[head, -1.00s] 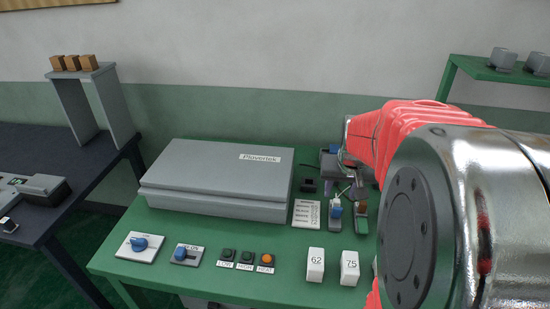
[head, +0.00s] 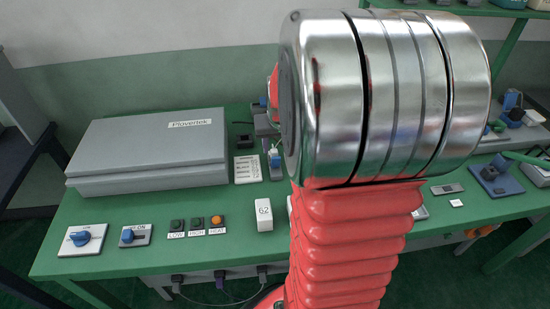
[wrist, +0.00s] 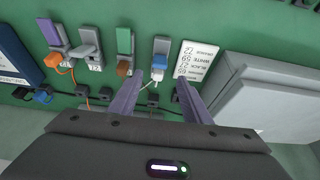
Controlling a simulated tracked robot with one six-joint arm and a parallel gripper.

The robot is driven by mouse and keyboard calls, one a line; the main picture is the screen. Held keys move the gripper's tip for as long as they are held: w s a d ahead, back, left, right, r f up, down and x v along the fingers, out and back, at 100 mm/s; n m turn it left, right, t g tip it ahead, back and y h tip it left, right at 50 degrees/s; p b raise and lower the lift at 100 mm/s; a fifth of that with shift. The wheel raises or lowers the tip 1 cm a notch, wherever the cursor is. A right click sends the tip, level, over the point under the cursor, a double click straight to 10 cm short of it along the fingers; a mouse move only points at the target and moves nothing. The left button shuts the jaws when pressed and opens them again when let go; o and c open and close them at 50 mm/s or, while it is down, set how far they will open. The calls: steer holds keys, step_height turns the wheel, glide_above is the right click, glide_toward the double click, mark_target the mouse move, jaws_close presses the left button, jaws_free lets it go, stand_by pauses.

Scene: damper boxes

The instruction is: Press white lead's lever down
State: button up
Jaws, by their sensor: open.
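The white lead (wrist: 158,60) shows in the wrist view at a small block with a blue lever (wrist: 161,46), just ahead of my gripper (wrist: 158,88). My gripper is open and empty, one finger on each side of a line towards this block. Contact cannot be told. In the head view the same block with its blue and white parts (head: 275,159) stands beside the printed card, partly covered by my arm. My gripper's fingers are hidden there. Whether the lever is up or down is unclear.
In the wrist view, a green lever with a brown lead (wrist: 124,45), a grey lever (wrist: 86,35) and a purple lever with an orange lead (wrist: 55,38) stand left. A printed card (wrist: 193,62) and grey Plovertek case (head: 150,150) stand close by.

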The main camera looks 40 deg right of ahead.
mark_target(275, 158)
steer(key=shift+x, duration=4.75)
steer(key=shift+c, duration=0.4)
steer(key=c, duration=0.9)
steer(key=shift+a, duration=0.15)
steer(key=shift+c, duration=0.3)
